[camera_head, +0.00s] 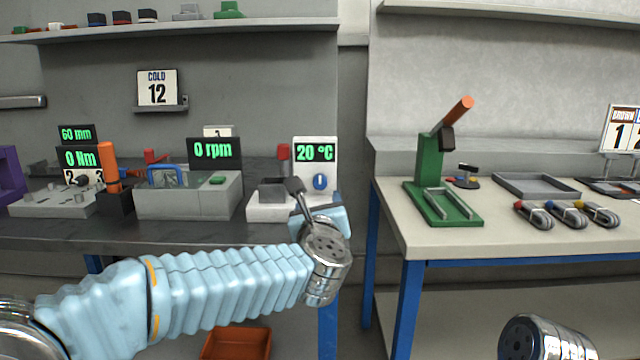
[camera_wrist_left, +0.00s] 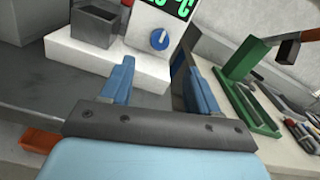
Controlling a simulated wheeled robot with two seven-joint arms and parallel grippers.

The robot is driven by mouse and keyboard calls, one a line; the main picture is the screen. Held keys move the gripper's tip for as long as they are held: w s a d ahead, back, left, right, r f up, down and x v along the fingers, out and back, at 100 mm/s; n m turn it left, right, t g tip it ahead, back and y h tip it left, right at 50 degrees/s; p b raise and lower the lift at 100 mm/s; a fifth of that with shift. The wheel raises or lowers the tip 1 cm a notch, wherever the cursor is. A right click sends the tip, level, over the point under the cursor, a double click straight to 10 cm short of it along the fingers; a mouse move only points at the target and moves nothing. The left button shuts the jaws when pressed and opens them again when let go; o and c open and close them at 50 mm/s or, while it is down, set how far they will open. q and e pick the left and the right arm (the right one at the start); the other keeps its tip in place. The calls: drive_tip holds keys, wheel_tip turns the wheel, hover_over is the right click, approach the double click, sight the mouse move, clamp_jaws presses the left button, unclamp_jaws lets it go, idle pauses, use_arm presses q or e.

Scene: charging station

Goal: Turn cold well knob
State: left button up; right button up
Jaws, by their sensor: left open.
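The cold well is a white unit with a green "20 °C" display (camera_head: 315,152) and a grey block at its left. Its blue round knob (camera_head: 320,182) is on the front face below the display. The knob also shows in the left wrist view (camera_wrist_left: 159,39), with a white mark on it. My left gripper (camera_wrist_left: 160,85) is open and empty. Its two blue fingers point toward the unit, and the knob lies beyond them, between their lines, apart from both. In the head view my left wrist is just below the unit. My right gripper is outside the frames; only part of my right arm shows.
A "0 rpm" machine (camera_head: 190,190) stands left of the cold well on the dark bench. A green press (camera_head: 430,175) with an orange handle stands on the right table (camera_head: 440,240), beyond a gap. An orange bin (camera_head: 237,343) is on the floor below. A "COLD 12" sign (camera_head: 157,88) hangs above.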

sight(320, 184)
use_arm(q)
drive_tip(key=w+p, duration=0.2)
drive_tip(key=w, duration=0.7)
drive_tip(key=shift+w, duration=0.35)
drive_tip(key=c, duration=1)
drive_tip(key=shift+c, duration=0.2)
